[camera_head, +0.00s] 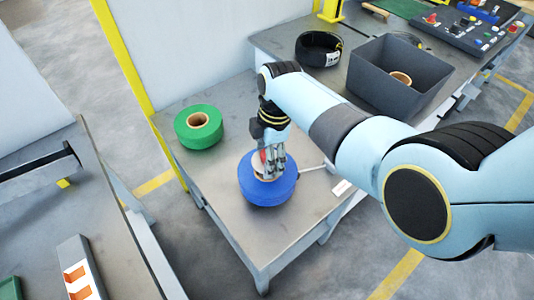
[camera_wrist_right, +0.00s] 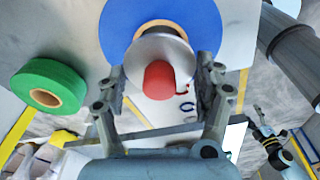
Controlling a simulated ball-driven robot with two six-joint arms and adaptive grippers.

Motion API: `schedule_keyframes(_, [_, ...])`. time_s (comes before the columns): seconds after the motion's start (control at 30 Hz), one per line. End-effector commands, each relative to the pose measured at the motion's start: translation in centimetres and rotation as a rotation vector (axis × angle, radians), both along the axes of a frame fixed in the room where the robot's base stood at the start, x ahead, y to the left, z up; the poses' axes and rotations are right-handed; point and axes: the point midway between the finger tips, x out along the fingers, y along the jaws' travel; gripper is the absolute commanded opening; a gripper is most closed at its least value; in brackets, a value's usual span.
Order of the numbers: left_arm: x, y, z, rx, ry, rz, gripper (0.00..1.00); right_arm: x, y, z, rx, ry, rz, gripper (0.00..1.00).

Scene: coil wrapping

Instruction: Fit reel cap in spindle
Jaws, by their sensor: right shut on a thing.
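The blue reel (camera_head: 268,191) lies flat on the near part of the metal table, and it also shows in the right wrist view (camera_wrist_right: 120,28). The reel cap, a silver disc with a red knob (camera_wrist_right: 159,80), is over the middle of the blue reel. A tan core rim (camera_wrist_right: 161,27) shows behind the disc. My right gripper (camera_head: 268,165) points down over the reel, its fingers on either side of the red knob. I cannot tell whether the disc touches the reel or sits in its core. The spindle is hidden.
A green reel (camera_head: 198,126) with a tan core lies at the table's back left. A black coil (camera_head: 319,48) and a dark grey bin (camera_head: 425,65) holding a tan ring stand farther right. Bare table (camera_head: 215,180) lies left of the blue reel.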

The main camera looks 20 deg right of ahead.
Motion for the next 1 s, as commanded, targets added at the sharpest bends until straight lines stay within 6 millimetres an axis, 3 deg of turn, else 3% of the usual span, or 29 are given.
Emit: schedule_keyframes(1.0, [0.0, 0.0, -1.8, 0.0, 0.0, 0.0, 0.78, 0.0, 0.0, -2.5, 0.0, -0.001, 0.0, 0.32])
